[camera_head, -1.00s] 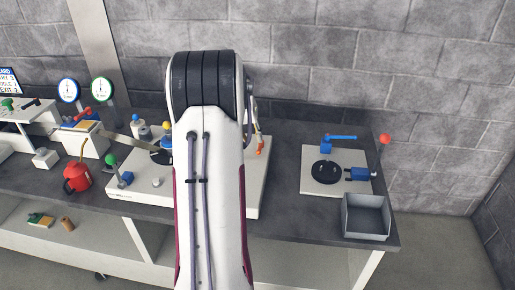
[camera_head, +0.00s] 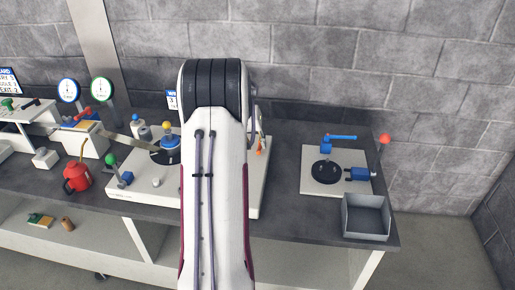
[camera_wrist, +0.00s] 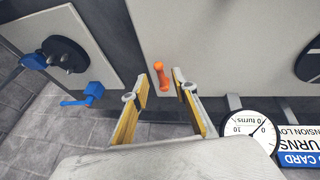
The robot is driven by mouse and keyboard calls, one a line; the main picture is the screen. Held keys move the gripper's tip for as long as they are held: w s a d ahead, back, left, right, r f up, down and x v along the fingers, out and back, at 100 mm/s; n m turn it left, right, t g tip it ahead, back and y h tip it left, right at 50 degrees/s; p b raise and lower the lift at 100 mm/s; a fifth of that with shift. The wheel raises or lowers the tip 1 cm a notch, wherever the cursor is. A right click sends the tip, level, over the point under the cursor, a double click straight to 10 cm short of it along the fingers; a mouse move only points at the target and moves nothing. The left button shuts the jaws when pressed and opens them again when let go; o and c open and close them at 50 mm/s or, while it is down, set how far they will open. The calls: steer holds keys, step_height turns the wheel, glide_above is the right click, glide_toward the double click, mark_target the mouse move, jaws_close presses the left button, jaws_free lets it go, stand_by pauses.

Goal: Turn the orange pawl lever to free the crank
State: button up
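The orange pawl lever (camera_wrist: 161,76) stands up from the pale base plate in the wrist view, just beyond my fingertips and roughly in line with the gap between them. It also shows as a small orange piece (camera_head: 260,148) just right of my arm in the head view. My gripper (camera_wrist: 162,88) is open and empty, with its yellow-lined fingers apart on either side of that gap. I cannot tell whether a finger touches the lever. In the head view my arm hides the gripper and much of the pale base plate (camera_head: 140,197). I cannot identify the crank with certainty.
A blue hub with a yellow knob (camera_head: 168,140) is close left of my arm. A green-knobbed lever (camera_head: 112,161) and red oil can (camera_head: 77,178) are further left. A plate with blue fittings (camera_head: 312,182) and a grey bin (camera_head: 366,222) stand right. A gauge (camera_wrist: 247,131) is near my fingers.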

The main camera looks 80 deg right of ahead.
mark_target(260, 148)
steer(key=shift+x, duration=1.85)
jaws_close()
